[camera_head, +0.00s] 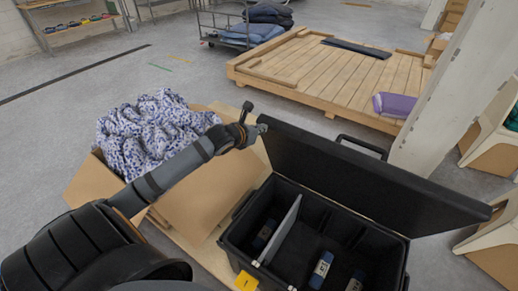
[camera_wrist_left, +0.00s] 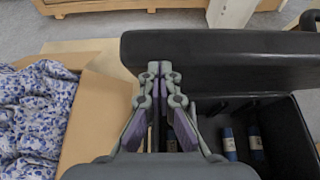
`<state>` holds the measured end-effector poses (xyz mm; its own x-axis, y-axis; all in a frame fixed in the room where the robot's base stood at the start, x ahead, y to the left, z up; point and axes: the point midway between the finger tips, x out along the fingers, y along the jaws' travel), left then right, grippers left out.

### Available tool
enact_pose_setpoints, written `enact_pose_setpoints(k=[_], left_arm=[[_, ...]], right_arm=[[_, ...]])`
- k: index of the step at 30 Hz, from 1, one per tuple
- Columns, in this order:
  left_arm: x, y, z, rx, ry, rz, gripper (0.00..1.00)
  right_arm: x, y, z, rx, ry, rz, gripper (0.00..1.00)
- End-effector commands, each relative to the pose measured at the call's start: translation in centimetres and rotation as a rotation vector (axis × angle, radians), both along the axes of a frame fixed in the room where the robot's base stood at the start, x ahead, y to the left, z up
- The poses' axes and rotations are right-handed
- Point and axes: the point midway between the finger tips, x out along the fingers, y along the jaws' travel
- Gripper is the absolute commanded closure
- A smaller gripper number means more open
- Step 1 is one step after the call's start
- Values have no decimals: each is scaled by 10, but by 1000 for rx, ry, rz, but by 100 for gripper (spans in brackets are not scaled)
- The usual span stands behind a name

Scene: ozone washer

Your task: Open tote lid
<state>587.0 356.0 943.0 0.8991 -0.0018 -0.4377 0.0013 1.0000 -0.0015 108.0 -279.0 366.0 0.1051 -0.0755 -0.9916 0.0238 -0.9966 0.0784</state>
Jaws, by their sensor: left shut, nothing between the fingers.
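The black tote (camera_head: 232,238) stands at the lower middle of the head view. Its black lid (camera_head: 365,175) is raised, standing up along the tote's far side and tilted back. The lid also shows in the left wrist view (camera_wrist_left: 235,50). My left gripper (camera_head: 262,128) is at the lid's left end, near its upper edge. In the left wrist view the gripper (camera_wrist_left: 160,68) is shut with nothing between its fingers, in front of the lid; whether it touches the lid I cannot tell. My right gripper is not in view.
Inside the tote are a grey divider (camera_head: 280,232) and several dark cylinders, one with a pale label (camera_head: 321,268). A cardboard box (camera_head: 200,185) with blue-and-white patterned cloth (camera_head: 150,135) stands left. A wooden platform (camera_head: 335,75) lies behind; a white post (camera_head: 440,105) stands right.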

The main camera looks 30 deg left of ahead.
Motion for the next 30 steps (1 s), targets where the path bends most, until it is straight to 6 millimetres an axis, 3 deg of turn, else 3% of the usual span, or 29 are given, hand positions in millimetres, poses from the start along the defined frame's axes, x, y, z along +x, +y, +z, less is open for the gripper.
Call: enact_pose_setpoints(k=[1, 9, 26, 30], left_arm=[[8, 0, -3, -3, -8, 0, 100], [30, 0, 9, -3, -2, 1, 100], [35, 0, 14, 0, 3, 1, 100], [36, 0, 26, 1, -1, 0, 100]], right_arm=[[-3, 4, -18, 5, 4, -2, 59], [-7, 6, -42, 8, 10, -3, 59], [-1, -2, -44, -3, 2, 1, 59], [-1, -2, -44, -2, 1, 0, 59]])
